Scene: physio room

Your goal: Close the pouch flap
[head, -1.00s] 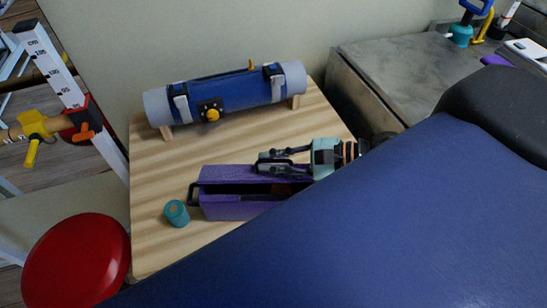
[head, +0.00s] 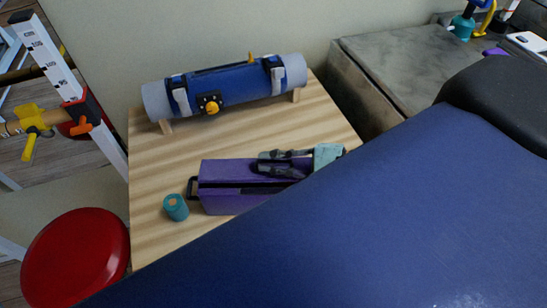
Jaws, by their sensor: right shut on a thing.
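The purple pouch (head: 228,205) lies on the wooden table, with a black handle (head: 192,188) at its left end. Its flap (head: 225,170) forms the far part of the top. A narrow dark gap runs along the pouch between flap and front wall. My right gripper (head: 262,162) reaches in from the right over the pouch, its dark fingers shut at the flap; the exact contact is hard to see. The pouch's right end is hidden behind my gripper and the blue couch. My left gripper is not in view.
A teal cylinder (head: 176,208) stands left of the pouch. A blue-and-grey roll (head: 225,88) rests on wooden supports behind it. The blue couch (head: 370,210) fills the front right. A red stool (head: 75,255) stands at left. The table between roll and pouch is clear.

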